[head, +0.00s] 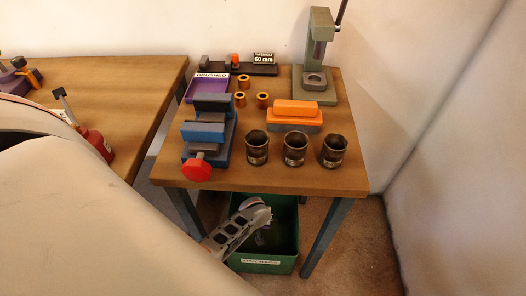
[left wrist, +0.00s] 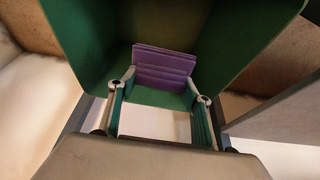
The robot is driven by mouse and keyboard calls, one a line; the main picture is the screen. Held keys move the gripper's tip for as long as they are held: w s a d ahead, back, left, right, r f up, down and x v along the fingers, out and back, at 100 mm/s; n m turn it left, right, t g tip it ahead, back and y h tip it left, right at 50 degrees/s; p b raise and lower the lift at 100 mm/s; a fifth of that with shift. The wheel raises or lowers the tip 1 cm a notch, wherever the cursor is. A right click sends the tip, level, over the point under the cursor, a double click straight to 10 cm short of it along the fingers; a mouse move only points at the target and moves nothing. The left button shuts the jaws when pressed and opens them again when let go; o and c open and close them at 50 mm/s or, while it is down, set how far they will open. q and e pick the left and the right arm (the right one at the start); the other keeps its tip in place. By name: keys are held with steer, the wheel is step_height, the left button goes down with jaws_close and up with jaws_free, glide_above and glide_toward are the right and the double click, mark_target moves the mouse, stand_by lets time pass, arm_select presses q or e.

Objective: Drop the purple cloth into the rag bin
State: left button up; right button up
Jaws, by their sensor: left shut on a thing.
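The green rag bin (head: 287,232) stands on the floor under the front of the table, with a white label on its front. My left gripper (head: 258,218) reaches over the bin's opening. In the left wrist view my left gripper (left wrist: 160,88) is shut on the folded purple cloth (left wrist: 165,62), held between its fingertips. Green bin walls (left wrist: 230,35) surround the cloth there. In the head view the cloth is mostly hidden by the gripper. I cannot tell how far the cloth is from the bin floor. My right gripper is not in view.
The wooden table (head: 270,180) above the bin holds a blue vise (head: 207,135), a purple tray (head: 207,88), an orange block (head: 296,108), several metal cups (head: 295,150) and a press (head: 318,60). A table leg (head: 327,237) stands right of the bin.

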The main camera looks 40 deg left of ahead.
arm_select(q)
steer(key=o, duration=1.3)
steer(key=shift+o, duration=0.2)
steer(key=shift+s+d+r, duration=0.2)
steer(key=shift+r, duration=0.45)
steer(key=v, duration=0.6)
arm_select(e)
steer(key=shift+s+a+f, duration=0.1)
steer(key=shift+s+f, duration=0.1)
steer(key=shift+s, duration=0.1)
